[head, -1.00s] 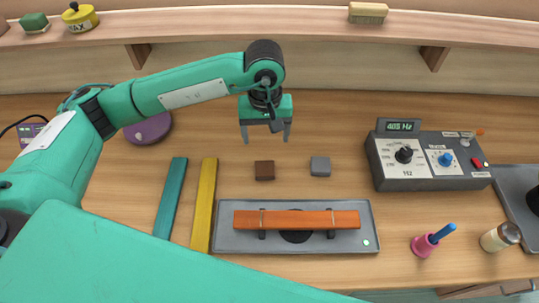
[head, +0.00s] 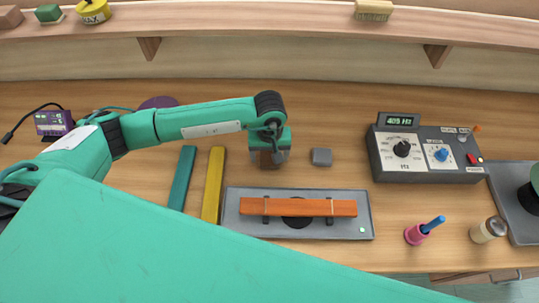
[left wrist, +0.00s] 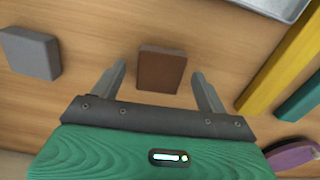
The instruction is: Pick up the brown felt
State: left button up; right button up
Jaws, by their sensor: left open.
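The brown felt (head: 268,161) is a small dark brown block on the wooden bench, partly hidden by my left gripper (head: 269,158) in the head view. In the left wrist view the brown felt (left wrist: 161,70) lies flat between and just beyond the two fingertips. My left gripper (left wrist: 161,82) is open and empty there, with a finger on each side of the felt and a gap to both. A similar grey block (head: 321,156) lies to the right of it; it also shows in the left wrist view (left wrist: 31,53). My right gripper is not seen.
An orange bar (head: 320,208) rests on a grey tray (head: 232,222) in front of the felt. Yellow (head: 213,185) and teal (head: 182,178) bars lie to the left. A frequency box (head: 428,155), pink holder (head: 417,235) and jar (head: 487,231) stand right.

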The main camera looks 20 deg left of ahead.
pick_arm(q)
jog(key=shift+f, duration=0.2)
jog(key=c, duration=1)
jog(key=shift+r, duration=0.1)
